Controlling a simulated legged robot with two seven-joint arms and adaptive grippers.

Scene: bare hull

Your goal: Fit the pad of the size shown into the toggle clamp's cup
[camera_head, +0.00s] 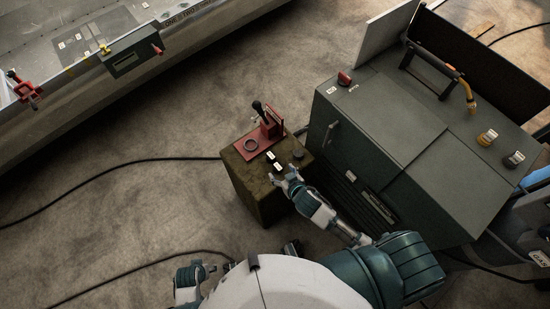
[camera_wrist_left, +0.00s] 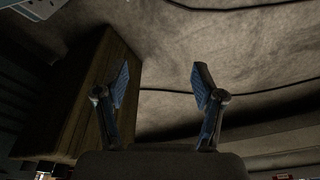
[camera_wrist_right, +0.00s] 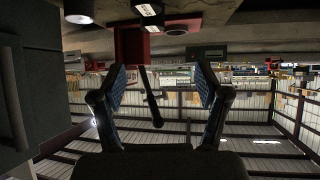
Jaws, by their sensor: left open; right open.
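The toggle clamp (camera_head: 268,128) is red with a black upright handle, on the crate's top. It also shows in the right wrist view (camera_wrist_right: 130,45). A dark ring (camera_head: 250,145), perhaps the cup, lies at its left. Two small white labels (camera_head: 273,160) sit in front of the clamp; their marks are too small to read. A dark round piece (camera_head: 298,154), possibly a pad, sits at the top's right edge. My right gripper (camera_head: 285,177) is open and empty at the crate's near edge. My left gripper (camera_head: 207,269) is open and empty, low and left of my body.
The crate (camera_head: 245,185) stands on the stained floor, against a large grey-green machine (camera_head: 400,140) at right. Black cables (camera_head: 110,174) cross the floor. A metal hull section (camera_head: 140,50) with red clamps lies at upper left. The floor left of the crate is otherwise clear.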

